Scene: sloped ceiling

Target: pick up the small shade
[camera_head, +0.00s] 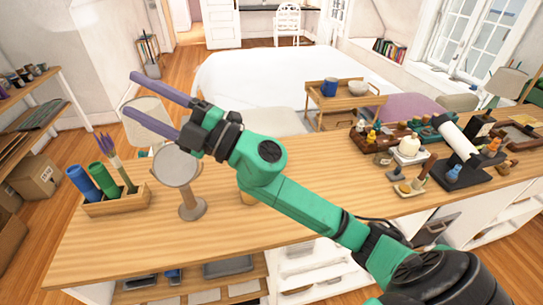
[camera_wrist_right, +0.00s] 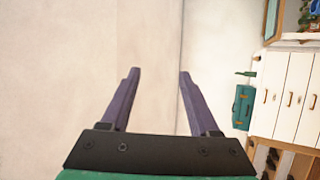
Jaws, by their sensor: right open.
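My right gripper (camera_head: 131,93) is raised above the left part of the wooden table, its two purple fingers apart and pointing left. In the right wrist view the gripper (camera_wrist_right: 159,72) is open with nothing between the fingers, facing a pale wall. I cannot tell for sure which thing is the small shade. A pale round-topped piece on a stand (camera_head: 177,167) stands upright on the table, just below the gripper in the picture and partly covered by it. A beige shade-like shape (camera_head: 148,107) shows behind the fingers. A lamp with a beige shade (camera_head: 506,83) stands at the far right. My left gripper is out of view.
A wooden holder (camera_head: 117,203) with blue and green rolls and brushes stands at the table's left end. Bottles, trays and a white roll (camera_head: 455,138) crowd the right side. The middle of the wooden table (camera_head: 300,165) is mostly clear, with my right arm above it.

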